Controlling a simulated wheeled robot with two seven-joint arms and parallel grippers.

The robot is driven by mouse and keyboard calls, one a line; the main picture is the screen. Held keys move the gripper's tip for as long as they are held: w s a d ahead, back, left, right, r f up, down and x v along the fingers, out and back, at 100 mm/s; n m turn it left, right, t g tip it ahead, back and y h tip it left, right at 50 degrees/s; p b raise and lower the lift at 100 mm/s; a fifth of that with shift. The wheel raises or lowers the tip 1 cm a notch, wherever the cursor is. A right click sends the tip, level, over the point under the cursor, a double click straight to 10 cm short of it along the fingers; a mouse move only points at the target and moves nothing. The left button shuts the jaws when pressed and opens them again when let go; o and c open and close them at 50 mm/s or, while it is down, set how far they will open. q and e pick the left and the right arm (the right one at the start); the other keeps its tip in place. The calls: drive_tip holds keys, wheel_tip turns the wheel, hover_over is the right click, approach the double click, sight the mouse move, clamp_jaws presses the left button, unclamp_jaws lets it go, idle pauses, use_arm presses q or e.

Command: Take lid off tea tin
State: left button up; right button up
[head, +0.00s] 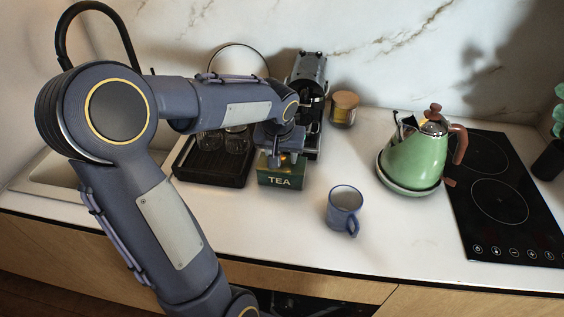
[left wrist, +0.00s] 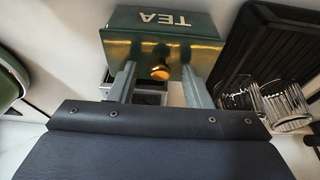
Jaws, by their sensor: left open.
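The green tea tin (head: 281,181), marked TEA, stands on the counter in front of the coffee machine. In the left wrist view the tin (left wrist: 165,20) shows at the top, its lettering upside down. Its lid (left wrist: 205,57) is on the tin and has a round gold knob (left wrist: 161,73). My left gripper (head: 284,157) is over the top of the tin. In the left wrist view its open fingers (left wrist: 158,77) stand on either side of the knob, with visible gaps. In the head view the gripper hides most of the lid. My right gripper is not in view.
A black tray (head: 212,177) with glasses is left of the tin. The coffee machine (head: 308,72) and a wooden-lidded jar (head: 344,110) are behind. A blue mug (head: 343,209), green kettle (head: 415,158) and black hob (head: 500,200) are to the right. The front counter is clear.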

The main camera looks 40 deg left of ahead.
use_arm(q)
clamp_jaws()
drive_tip(key=shift+r, duration=0.15)
